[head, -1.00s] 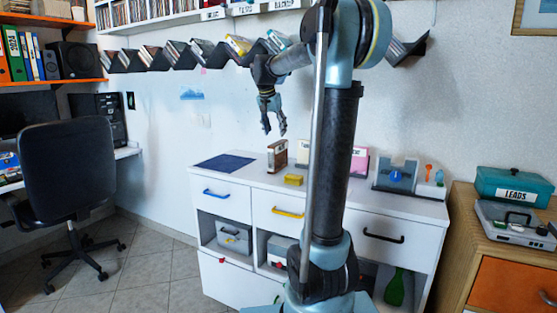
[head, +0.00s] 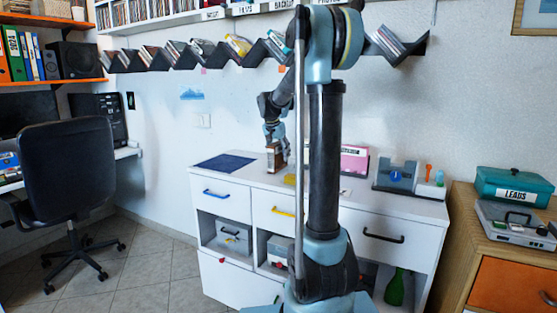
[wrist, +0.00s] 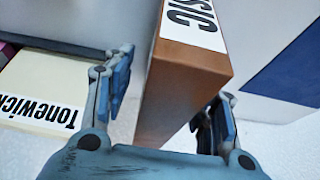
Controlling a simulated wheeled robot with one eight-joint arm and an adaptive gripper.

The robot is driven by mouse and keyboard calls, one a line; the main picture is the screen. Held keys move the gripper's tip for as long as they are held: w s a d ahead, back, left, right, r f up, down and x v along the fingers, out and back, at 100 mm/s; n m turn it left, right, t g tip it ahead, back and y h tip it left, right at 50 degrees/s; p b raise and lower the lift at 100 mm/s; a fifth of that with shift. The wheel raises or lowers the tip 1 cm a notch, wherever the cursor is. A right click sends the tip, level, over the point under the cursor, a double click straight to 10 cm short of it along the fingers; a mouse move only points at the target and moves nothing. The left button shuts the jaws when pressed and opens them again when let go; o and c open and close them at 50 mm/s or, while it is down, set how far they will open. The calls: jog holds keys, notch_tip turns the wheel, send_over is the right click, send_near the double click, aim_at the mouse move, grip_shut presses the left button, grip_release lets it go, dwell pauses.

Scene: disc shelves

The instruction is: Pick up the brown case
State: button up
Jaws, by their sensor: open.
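The brown case (head: 272,158) stands upright on the white cabinet top. In the wrist view the brown case (wrist: 185,78) has a white label ending in "SIC" along its upper face. My gripper (head: 278,143) is lowered at the case. In the wrist view my gripper (wrist: 172,84) is open, with one finger on each side of the case. The left finger is apart from it, with a gap showing. The right finger is partly behind the case, so I cannot tell whether it touches.
A cream box labelled "Tonewick" (wrist: 40,95) lies left in the wrist view. A blue mat (head: 225,162) lies left of the case. A pink case (head: 354,158) and grey holder (head: 397,176) stand further right.

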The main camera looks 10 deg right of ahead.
jog(key=shift+x, duration=1.4)
grip_shut()
